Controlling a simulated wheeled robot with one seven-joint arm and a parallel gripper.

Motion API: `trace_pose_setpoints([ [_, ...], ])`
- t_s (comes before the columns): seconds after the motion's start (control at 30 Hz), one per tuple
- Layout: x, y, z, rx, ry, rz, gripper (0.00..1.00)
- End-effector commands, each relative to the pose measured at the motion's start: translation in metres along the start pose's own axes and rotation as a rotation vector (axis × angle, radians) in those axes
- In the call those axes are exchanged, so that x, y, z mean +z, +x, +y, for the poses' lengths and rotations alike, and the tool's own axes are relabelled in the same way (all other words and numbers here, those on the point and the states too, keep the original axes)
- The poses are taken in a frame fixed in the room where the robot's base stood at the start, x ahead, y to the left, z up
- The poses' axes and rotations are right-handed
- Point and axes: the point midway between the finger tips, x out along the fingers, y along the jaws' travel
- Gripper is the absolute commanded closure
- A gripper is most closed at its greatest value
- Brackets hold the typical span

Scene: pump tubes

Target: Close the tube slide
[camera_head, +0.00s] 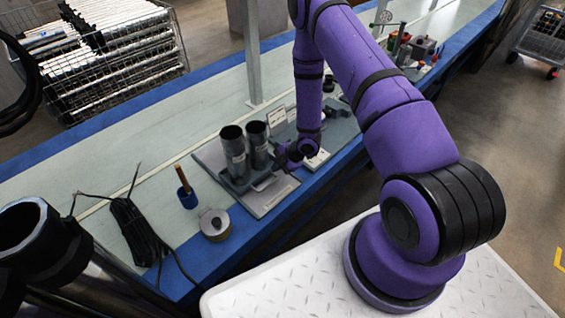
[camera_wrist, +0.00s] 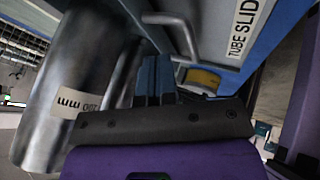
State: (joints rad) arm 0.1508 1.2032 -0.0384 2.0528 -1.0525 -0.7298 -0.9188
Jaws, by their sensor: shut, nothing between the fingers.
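The tube slide (camera_head: 268,197) is a grey plate unit near the bench's front edge, with two dark upright tubes on it, a left tube (camera_head: 233,152) and a right tube (camera_head: 258,144). In the wrist view a metal tube (camera_wrist: 65,85) with a "200 mm" label fills the left side. A bent metal bar handle (camera_wrist: 176,20) shows at the top, beside a white "TUBE SLID" label (camera_wrist: 247,28). My gripper (camera_head: 284,157) is just right of the tubes. In the wrist view its fingers (camera_wrist: 155,62) are shut and empty, just below the handle; contact cannot be told.
A round metal pot (camera_head: 215,225), a blue holder (camera_head: 187,197) with a brown stick and a black cable bundle (camera_head: 138,228) lie to the left. A grey post (camera_head: 253,55) rises behind. Other fixtures (camera_head: 410,52) stand farther along the bench.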

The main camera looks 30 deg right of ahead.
Motion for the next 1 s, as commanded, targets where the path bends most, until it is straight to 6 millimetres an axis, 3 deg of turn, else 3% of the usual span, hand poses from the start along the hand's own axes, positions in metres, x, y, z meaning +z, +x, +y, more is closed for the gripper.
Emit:
trace_pose_setpoints([
  [0.1,0.000,0.019,-0.001,-0.002,-0.001,0.001,1.00],
  [0.3,0.000,0.037,0.000,0.000,0.000,-0.001,1.00],
  [0.77,0.000,0.041,0.001,0.000,0.000,-0.001,1.00],
  [1.0,0.000,0.046,0.011,0.002,-0.001,-0.001,1.00],
])
